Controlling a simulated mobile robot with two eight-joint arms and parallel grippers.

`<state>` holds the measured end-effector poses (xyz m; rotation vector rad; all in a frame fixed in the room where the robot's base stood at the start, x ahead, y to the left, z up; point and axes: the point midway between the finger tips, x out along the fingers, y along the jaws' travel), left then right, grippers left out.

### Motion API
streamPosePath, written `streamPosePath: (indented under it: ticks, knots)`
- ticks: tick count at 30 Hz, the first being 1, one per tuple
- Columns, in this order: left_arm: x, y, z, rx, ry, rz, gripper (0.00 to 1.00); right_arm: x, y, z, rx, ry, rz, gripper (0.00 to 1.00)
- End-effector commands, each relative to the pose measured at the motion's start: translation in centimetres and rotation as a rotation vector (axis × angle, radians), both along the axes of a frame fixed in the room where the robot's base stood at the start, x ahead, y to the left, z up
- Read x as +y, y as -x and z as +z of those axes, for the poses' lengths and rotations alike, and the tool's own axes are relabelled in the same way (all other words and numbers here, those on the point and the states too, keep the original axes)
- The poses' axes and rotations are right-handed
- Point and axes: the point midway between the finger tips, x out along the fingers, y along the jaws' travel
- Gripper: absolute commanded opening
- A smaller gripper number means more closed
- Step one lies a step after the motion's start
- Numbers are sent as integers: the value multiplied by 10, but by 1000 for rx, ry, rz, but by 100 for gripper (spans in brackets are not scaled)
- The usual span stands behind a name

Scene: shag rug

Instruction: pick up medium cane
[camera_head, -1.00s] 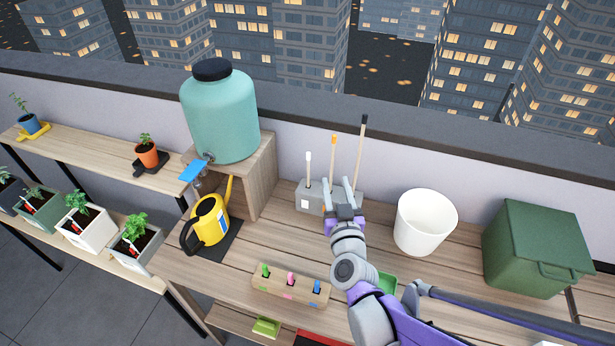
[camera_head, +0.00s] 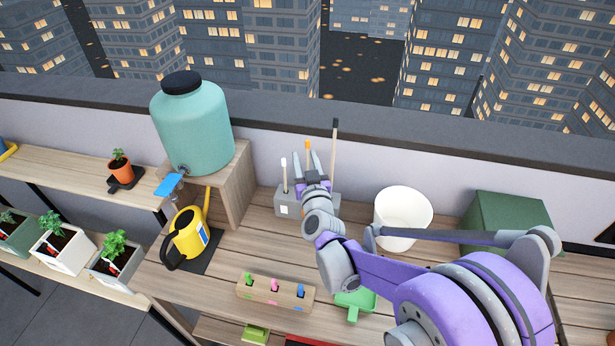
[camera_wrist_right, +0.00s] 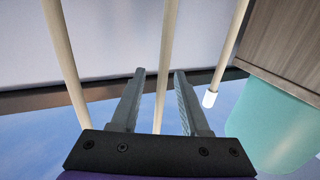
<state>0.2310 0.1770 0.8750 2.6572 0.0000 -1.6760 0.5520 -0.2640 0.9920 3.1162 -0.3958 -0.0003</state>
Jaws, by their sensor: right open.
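The medium cane, with an orange tip (camera_head: 307,145), stands in a grey holder block (camera_head: 285,209) on the wooden bench. It is between a short white-tipped cane (camera_head: 284,172) and a tall black-tipped cane (camera_head: 334,150). My right gripper (camera_head: 306,158) is open at the canes, partly hiding the medium cane's shaft. In the right wrist view the medium cane (camera_wrist_right: 166,45) runs between the open fingers (camera_wrist_right: 159,74), apart from both. The tall cane (camera_wrist_right: 62,45) is left of the fingers there, and the white tip (camera_wrist_right: 209,99) is to the right. My left gripper is out of view.
A white bucket (camera_head: 402,215) and a green bin (camera_head: 508,215) stand to the right. A yellow watering can (camera_head: 187,236) and a teal water tank (camera_head: 193,130) are on the left. A wooden block (camera_head: 262,290) with coloured pegs lies in front.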

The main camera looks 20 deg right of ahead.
Motion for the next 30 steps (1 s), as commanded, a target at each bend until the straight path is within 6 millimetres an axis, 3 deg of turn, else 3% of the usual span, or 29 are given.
streamPosePath:
  ticks: [3, 11, 25, 30]
  knots:
    - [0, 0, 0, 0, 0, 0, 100, 0, 0, 0, 0, 0, 0, 45]
    - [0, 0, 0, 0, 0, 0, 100, 0, 1, 0, 0, 0, 0, 0]
    - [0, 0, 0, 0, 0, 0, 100, 0, 1, 1, 0, 0, 0, 0]
    - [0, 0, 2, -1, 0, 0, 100, 0, 1, 11, 0, 0, -1, 0]
